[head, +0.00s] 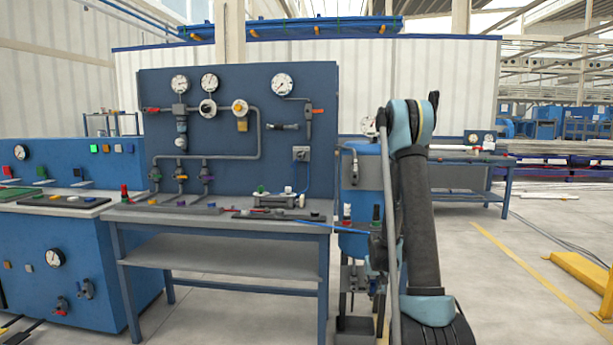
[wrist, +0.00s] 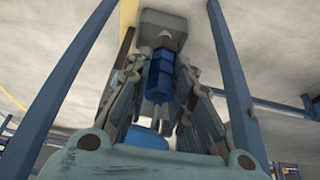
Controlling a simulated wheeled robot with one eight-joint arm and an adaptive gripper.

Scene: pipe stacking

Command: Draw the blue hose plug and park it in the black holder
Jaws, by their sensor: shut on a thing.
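My gripper (wrist: 160,82) is shut around a blue ribbed piece (wrist: 161,70), which appears to be the hose plug, in the wrist view. A dark grey block (wrist: 162,28) sits at the far end of that piece; I cannot tell whether it belongs to the plug or is the holder. In the head view my gripper (head: 358,278) hangs low beside the bench's right end, partly behind my arm, and the block (head: 356,324) shows beneath it. The plug is too small to make out there. No black holder is clearly identifiable.
The grey bench (head: 210,212) carries a blue gauge panel (head: 230,132), with a small rack (head: 275,201) and flat dark trays on top. A blue cabinet (head: 75,262) stands left. A yellow barrier (head: 585,275) is at right.

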